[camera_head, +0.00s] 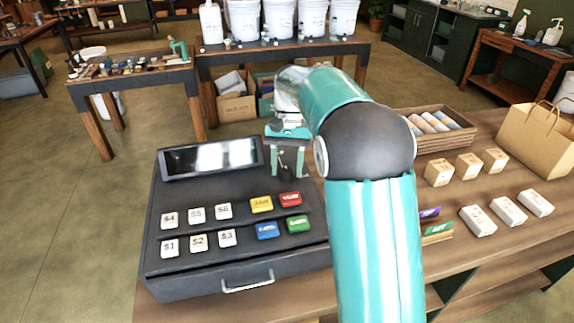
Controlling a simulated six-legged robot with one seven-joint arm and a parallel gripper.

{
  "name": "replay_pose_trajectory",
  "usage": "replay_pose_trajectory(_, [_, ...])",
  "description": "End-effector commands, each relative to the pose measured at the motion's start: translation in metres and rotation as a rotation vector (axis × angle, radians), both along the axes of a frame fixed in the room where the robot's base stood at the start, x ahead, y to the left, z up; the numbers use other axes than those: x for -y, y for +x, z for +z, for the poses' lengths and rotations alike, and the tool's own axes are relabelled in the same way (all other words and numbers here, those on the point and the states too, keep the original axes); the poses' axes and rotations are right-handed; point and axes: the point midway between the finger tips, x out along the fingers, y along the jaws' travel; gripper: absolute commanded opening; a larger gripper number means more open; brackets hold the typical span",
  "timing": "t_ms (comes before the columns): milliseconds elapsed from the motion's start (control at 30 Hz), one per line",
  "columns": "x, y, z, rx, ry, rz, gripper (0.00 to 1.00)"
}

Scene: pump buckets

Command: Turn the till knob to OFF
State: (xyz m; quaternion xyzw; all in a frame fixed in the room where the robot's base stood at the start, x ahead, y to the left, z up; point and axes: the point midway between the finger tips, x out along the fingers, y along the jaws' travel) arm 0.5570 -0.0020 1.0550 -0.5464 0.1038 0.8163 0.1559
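The black till (236,267) stands on the wooden counter at the left. It has a slanted screen (210,158), several white keys, and yellow, red, blue and green keys, with a drawer handle (248,282) in front. My gripper (286,174) points down at the till's back right corner, right of the screen. Its two teal fingers are apart. A small dark shape shows between them, and I cannot tell whether it is the knob or part of my gripper. No knob or OFF mark can be made out. My arm hides the area right of the till.
Right of my arm on the counter (479,236) are a wooden crate (443,142) of cans, several small boxes (468,165) and a paper bag (540,140). White buckets (281,20) stand on a table behind. The floor at left is open.

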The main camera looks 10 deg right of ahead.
Motion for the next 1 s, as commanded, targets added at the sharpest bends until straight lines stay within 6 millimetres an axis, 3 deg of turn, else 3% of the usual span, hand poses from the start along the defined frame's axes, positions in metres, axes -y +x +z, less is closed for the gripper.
replay_pose_trajectory(433, [0.001,0.003,0.007,-0.001,0.000,-0.001,0.54])
replay_pose_trajectory(1000, [0.015,0.038,0.097,0.000,0.000,-0.001,0.54])
